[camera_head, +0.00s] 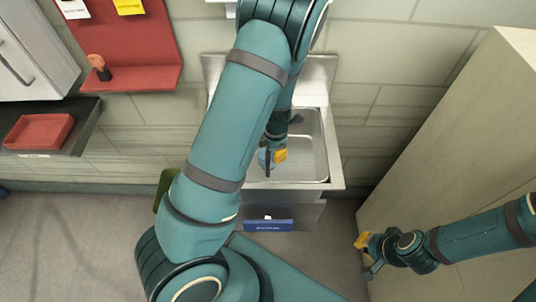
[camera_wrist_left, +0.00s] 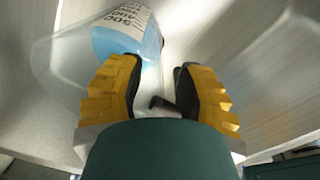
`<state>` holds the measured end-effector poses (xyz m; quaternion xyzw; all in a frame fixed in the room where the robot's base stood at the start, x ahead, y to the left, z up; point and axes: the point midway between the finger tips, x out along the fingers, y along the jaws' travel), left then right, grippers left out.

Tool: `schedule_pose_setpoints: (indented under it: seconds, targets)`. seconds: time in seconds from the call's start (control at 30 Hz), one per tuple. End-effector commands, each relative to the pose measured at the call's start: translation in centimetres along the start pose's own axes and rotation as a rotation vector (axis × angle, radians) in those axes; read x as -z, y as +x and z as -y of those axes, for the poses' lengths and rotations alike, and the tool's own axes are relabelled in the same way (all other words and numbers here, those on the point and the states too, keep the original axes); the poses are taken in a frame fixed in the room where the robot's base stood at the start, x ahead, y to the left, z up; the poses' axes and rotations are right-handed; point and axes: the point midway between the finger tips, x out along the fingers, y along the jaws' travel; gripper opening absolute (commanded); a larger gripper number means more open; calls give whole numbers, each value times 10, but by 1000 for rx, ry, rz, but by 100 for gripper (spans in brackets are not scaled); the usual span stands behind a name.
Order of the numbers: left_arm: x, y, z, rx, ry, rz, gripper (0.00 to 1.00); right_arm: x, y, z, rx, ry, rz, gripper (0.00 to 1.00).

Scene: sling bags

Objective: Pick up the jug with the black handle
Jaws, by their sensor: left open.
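A clear container with blue contents and a white printed label (camera_wrist_left: 125,32) shows at the top of the left wrist view; it looks like the jug. A dark piece (camera_wrist_left: 163,104), perhaps its black handle, lies between the fingers of my left gripper (camera_wrist_left: 157,92). The gripper is open, its yellow pads either side of that piece; contact cannot be told. In the head view my left gripper (camera_head: 272,157) is over the sink, and the jug is hard to make out there. My right gripper (camera_head: 367,256) is at the lower right, its fingers apart and empty.
The metal sink (camera_head: 312,175) stands against the tiled wall, with walls around its basin. A tall pale cabinet (camera_head: 440,150) is on the right. A red tray (camera_head: 38,132) sits on a dark shelf at left.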

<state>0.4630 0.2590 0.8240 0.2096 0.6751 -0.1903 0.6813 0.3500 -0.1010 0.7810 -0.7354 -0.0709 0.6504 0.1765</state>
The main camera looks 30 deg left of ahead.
Motion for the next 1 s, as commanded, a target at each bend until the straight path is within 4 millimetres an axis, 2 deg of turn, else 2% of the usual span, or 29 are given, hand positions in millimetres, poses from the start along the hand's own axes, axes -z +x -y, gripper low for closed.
schedule_pose_setpoints:
  seconds: [0.03, 0.2, 0.5, 0.53, 0.6, 0.63, 1.0]
  targets:
    - [2, 12, -2, 1, -4, -2, 35, -2, 6, -2, 0, -1, 3, 0]
    - [2, 30, -2, 1, 0, -2, 35, -4, 11, -4, 1, -3, 9, 0]
    - [2, 32, -2, -1, 0, 0, 35, -5, 11, -4, 1, -3, 11, 0]
    - [2, 32, -2, -1, 0, 0, 31, -5, 11, -4, 1, -3, 11, 0]
    - [2, 31, -2, 0, 0, 0, 7, -5, 11, -4, 1, -3, 11, 0]
    - [2, 31, -2, 0, 0, -1, 0, -5, 11, -4, 1, -3, 11, 0]
    - [2, 32, -2, -1, 0, -1, 0, -5, 11, -4, 1, -3, 11, 0]
